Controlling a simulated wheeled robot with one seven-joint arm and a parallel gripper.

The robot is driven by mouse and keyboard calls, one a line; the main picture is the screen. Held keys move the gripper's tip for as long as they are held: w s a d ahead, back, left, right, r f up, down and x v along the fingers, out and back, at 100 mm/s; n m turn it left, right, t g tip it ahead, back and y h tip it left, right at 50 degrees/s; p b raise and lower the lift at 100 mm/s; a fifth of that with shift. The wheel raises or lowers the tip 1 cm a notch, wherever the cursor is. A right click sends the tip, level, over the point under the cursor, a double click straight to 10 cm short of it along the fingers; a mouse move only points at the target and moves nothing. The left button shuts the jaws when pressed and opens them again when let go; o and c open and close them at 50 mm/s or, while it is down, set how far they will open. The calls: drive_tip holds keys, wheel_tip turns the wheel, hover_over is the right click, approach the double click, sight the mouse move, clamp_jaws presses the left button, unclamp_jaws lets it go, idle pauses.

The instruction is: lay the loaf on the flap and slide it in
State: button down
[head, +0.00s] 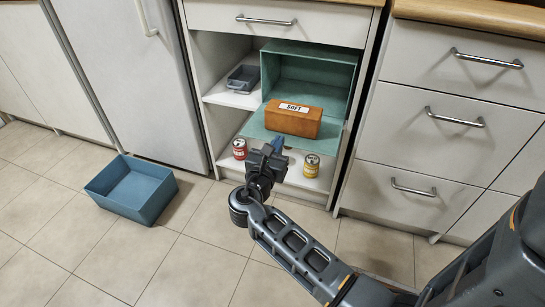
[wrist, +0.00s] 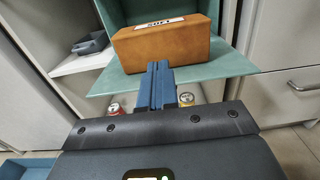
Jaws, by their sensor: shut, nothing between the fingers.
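The loaf (head: 293,118) is a brown block with a white label reading "SOFT". It lies on the lowered green flap (head: 255,131) of an open green box (head: 312,75) in the cabinet. The loaf also shows in the wrist view (wrist: 168,45), on the flap (wrist: 230,66), in front of the box opening. My gripper (head: 277,146) is shut and empty, low in front of the flap's front edge. In the wrist view the blue fingers (wrist: 160,70) are together and overlap the loaf's lower edge in the picture; I cannot tell whether they touch it.
A red can (head: 240,149) and a yellow can (head: 311,166) stand on the lower shelf, either side of my gripper. A grey tray (head: 243,79) sits on the shelf at left. A blue bin (head: 132,189) stands on the floor at left. Drawers flank the right side.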

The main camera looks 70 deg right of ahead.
sight(289, 121)
drive_tip(key=d+b, duration=0.1)
drive_tip(key=d, duration=0.2)
drive_tip(key=d+b, duration=0.1)
drive_tip(key=d, duration=0.3)
drive_tip(key=shift+w+f, duration=0.1)
drive_tip(key=shift+w, duration=0.1)
drive_tip(key=shift+d, duration=0.45)
drive_tip(key=shift+w+d, duration=0.1)
drive_tip(key=shift+d, duration=0.15)
drive_tip(key=d, duration=0.6)
drive_tip(key=w+d, duration=0.1)
drive_tip(key=d, duration=1.1)
drive_tip(key=shift+w+d, duration=0.15)
drive_tip(key=shift+d, duration=0.8)
drive_tip(key=shift+a, duration=0.1)
